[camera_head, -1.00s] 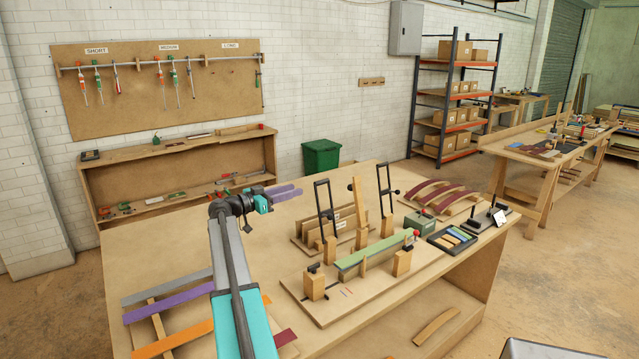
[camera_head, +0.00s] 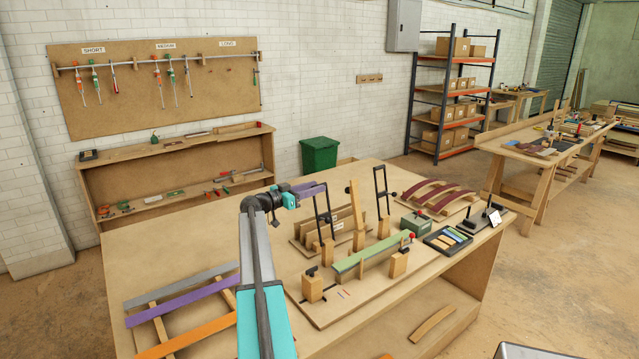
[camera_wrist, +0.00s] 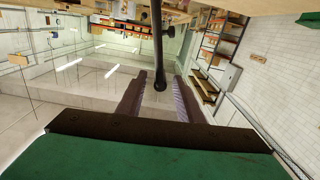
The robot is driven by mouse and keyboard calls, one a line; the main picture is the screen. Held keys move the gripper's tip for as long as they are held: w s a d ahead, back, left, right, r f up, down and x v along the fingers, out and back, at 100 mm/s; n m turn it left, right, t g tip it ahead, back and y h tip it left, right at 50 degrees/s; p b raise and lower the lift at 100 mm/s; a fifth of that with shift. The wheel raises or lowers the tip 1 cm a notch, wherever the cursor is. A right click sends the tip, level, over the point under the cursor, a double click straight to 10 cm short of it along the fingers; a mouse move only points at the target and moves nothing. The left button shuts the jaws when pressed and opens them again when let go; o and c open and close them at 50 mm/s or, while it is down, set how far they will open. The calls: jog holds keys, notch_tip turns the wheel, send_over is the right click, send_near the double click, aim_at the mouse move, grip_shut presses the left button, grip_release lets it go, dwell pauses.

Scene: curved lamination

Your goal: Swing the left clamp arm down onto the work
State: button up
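The left clamp arm (camera_head: 330,208), a slim black frame, stands raised, leaning slightly, behind the work. The work is a green strip (camera_head: 368,256) held on wooden blocks on a board. The right clamp arm (camera_head: 381,180) also stands raised. My gripper (camera_head: 321,186) points right, with its purple-grey fingers at the top of the left clamp arm, overlapping it in the head view. In the wrist view, my gripper (camera_wrist: 159,77) has its fingers apart. A dark rod with a rounded end (camera_wrist: 159,76) shows between them, apparently part of the clamp arm; contact cannot be told.
A green box with a red knob (camera_head: 417,224), a tray of coloured strips (camera_head: 447,240) and red curved pieces (camera_head: 440,196) lie to the right on the bench. Long coloured strips (camera_head: 186,300) lie at front left. The bench's left back (camera_head: 170,245) is clear.

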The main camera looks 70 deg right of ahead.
jog(key=shift+p+x, duration=0.5)
jog(key=shift+x, duration=1.1)
grip_shut()
